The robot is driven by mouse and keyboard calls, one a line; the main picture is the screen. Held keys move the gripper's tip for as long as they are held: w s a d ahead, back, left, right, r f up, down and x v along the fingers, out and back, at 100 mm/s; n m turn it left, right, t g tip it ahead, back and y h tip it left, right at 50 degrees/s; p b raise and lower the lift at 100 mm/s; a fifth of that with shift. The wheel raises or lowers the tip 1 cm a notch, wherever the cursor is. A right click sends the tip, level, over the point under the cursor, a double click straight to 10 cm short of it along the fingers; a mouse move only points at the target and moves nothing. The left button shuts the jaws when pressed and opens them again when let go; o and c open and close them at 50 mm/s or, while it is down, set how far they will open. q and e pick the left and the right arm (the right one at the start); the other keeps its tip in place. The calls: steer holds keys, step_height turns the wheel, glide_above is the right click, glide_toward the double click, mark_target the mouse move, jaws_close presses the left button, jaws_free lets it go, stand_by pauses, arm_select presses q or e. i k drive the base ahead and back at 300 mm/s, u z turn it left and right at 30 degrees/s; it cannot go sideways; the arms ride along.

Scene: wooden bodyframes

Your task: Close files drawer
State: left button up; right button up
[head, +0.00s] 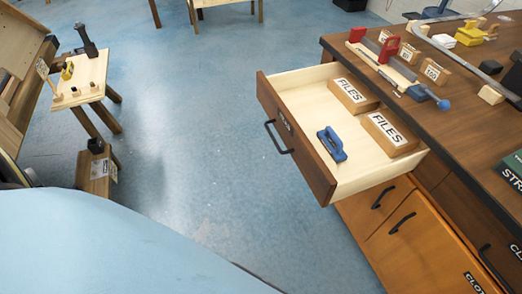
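The files drawer (298,142) is pulled out of the dark wooden cabinet on the right in the head view. Its front panel faces left and has a black bar handle (279,137). Two wooden blocks labelled FILES lie inside, one farther back (353,95) and one nearer (389,133). A blue tool-like object (332,144) lies on the drawer floor near the front panel. Neither of my grippers is in view.
The workbench top (462,120) carries several tools and labelled blocks. Closed orange-brown drawers or doors (412,240) sit below. A small wooden stool (84,80) stands at the left. The blue floor (190,110) left of the drawer is clear.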

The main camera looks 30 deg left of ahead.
mark_target(380, 148)
steer(key=u, duration=0.7)
steer(key=i, duration=0.75)
steer(key=u, duration=0.05)
